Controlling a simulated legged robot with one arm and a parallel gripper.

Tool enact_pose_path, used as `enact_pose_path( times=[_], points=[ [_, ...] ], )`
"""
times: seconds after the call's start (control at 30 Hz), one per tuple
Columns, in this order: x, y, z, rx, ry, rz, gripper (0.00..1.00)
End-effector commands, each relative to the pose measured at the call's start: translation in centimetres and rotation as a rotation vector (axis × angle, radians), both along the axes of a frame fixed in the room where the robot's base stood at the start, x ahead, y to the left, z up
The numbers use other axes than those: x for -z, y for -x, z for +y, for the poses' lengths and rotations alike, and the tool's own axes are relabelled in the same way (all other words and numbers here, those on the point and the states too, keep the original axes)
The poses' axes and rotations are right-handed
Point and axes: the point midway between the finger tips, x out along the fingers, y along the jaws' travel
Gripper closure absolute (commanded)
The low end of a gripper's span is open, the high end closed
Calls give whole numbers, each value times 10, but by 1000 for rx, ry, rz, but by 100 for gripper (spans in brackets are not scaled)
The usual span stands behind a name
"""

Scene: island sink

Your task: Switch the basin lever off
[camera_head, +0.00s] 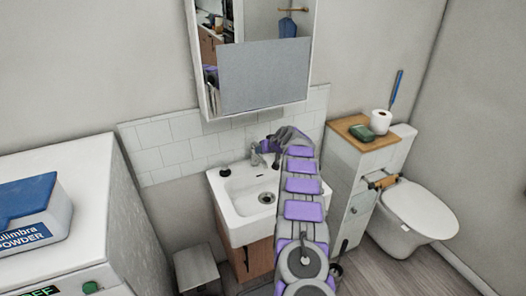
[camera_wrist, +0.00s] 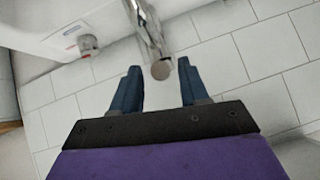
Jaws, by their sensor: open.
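The white basin (camera_head: 240,200) stands against the tiled wall in the head view, on a wooden cabinet (camera_head: 252,258). Its chrome faucet (camera_head: 256,158) is at the back rim, partly hidden by my gripper. In the wrist view a chrome faucet part with a round end (camera_wrist: 158,62) lies just ahead of and between the fingertips; I cannot tell whether this is the lever. My gripper (camera_wrist: 160,82) is open, with its two blue fingers apart and nothing held. In the head view my gripper (camera_head: 264,148) is beside the faucet, and my arm covers the basin's right part.
A mirror cabinet (camera_head: 262,75) hangs above the basin. A washing machine (camera_head: 85,215) with a blue powder box (camera_head: 28,210) stands at left. A toilet (camera_head: 415,210) and a small cabinet (camera_head: 345,185) are at right.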

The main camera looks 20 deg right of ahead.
Motion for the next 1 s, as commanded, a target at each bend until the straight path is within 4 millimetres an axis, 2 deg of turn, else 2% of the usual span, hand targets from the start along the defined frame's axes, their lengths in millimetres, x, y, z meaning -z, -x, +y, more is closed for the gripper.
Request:
enact_pose_path(
  times=[0.47, 1.0],
  points=[
    [-35, 35, -7, 1, -1, -3, 56],
    [-83, 89, -18, 0, -3, -2, 56]
  ],
)
